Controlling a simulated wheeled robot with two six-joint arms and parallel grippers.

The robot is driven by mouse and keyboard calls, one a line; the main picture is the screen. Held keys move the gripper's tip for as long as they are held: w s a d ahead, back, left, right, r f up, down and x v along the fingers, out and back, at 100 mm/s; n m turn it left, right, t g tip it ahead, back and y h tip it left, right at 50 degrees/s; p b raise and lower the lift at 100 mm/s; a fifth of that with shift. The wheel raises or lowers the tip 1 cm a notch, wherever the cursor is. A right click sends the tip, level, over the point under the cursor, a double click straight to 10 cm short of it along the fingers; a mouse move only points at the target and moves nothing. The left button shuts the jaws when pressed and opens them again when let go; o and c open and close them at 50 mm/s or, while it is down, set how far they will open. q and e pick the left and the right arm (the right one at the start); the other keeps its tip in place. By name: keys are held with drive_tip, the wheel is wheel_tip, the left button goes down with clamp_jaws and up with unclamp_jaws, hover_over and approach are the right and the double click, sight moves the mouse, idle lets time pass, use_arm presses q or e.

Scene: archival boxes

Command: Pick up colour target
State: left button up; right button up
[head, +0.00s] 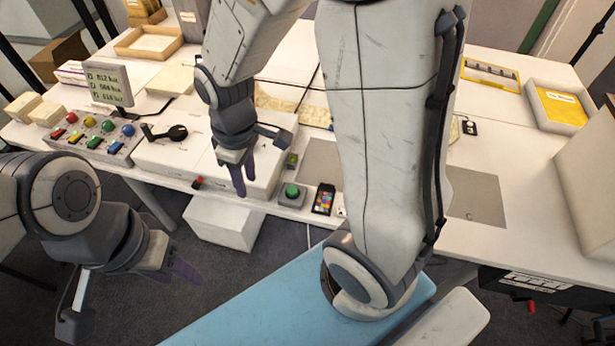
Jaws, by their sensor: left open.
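The colour target (323,198) is a small dark card with bright coloured patches. It lies near the front edge of the white table, just right of a green button on a grey box. My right gripper (242,177) points down, left of the target and apart from it, over a white box at the table front. Its purple fingers overlap in this view, so its opening is unclear. My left gripper (182,270) is open, low at the left in front of the table, away from the target. Its purple fingers show only partly.
The green button (291,194) stands close left of the target. A grey panel with coloured knobs (95,134) and a display (108,84) are at the left. A tray with a yellow folder (560,107) is at the right. My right arm hides the middle of the table.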

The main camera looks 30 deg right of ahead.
drive_tip(key=w+d+f, duration=0.3)
drive_tip(key=w+d, duration=0.1)
drive_tip(key=d, duration=0.2)
drive_tip(key=p, duration=0.2)
hover_over(324, 199)
drive_tip(key=w+d, duration=0.3)
drive_tip(key=w, duration=0.1)
drive_tip(key=shift+n, duration=0.4)
wheel_tip(324, 199, down, 14)
drive_tip(key=shift+s+a, duration=0.1)
drive_tip(key=f, duration=0.1)
drive_tip(key=f+p, duration=0.1)
drive_tip(key=f, duration=0.3)
drive_tip(key=shift+a+p, duration=0.3)
drive_tip(key=shift+p, duration=0.05)
drive_tip(key=shift+f, duration=0.45)
clamp_jaws()
